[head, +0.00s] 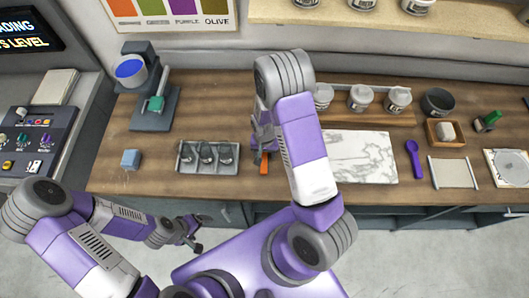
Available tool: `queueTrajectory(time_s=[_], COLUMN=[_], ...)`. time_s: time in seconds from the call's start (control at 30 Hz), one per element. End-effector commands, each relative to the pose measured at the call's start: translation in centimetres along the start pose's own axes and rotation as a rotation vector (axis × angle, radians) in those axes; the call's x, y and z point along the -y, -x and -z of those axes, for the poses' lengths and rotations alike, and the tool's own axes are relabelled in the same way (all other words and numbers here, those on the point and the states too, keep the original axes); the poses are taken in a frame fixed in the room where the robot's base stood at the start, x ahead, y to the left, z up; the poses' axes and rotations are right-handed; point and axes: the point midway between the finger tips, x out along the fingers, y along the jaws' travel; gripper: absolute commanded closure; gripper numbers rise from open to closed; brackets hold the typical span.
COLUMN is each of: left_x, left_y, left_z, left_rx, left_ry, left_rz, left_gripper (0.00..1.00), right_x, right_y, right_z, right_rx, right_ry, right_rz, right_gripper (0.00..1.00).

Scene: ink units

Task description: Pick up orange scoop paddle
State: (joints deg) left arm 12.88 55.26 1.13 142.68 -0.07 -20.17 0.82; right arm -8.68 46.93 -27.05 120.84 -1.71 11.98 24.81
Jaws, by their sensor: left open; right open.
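The orange scoop paddle (264,168) shows as a short orange strip on the wooden counter, near its front edge. Its upper part is hidden by my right gripper and arm. My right gripper (261,156) is open and points down at the paddle, with its fingertips right at the visible orange part. I cannot tell whether the fingers touch it. My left gripper (192,235) is open and empty, low in front of the counter, away from the paddle.
A tray with several dark-topped pieces (207,170) lies left of the paddle. A marble slab (362,158) lies to the right, partly behind my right arm. A purple scoop (413,158) is farther right. Lidded jars (360,98) stand behind. A blue cube (131,159) sits left.

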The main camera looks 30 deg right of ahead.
Motion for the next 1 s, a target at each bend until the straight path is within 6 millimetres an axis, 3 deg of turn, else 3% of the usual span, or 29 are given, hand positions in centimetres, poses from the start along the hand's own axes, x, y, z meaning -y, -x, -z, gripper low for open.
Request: queueTrajectory(time_s=[0.17, 0.53, 0.83, 1.0], left_x=[0.0, 0.0, 0.0, 0.0], left_y=[0.0, 0.0, 0.0, 0.1], left_z=[0.0, 0.0, 0.0, 0.0], left_rx=[0.001, 0.0, 0.0, 0.0], left_ry=[0.0, 0.0, 0.0, 0.0], left_rz=[0.0, 0.0, 0.0, 0.0], left_gripper=[0.12, 0.12, 0.12, 0.12], right_x=[0.0, 0.0, 0.0, 0.1], right_y=[0.0, 0.1, 0.2, 1.9], right_z=[0.0, 0.0, 0.0, 0.1], right_rx=[-0.001, 0.0, -0.001, -0.004], right_ry=[0.0, 0.0, 0.0, 0.001], right_rz=[0.001, 0.0, 0.001, 0.002], right_gripper=[0.46, 1.0, 1.0, 1.0])
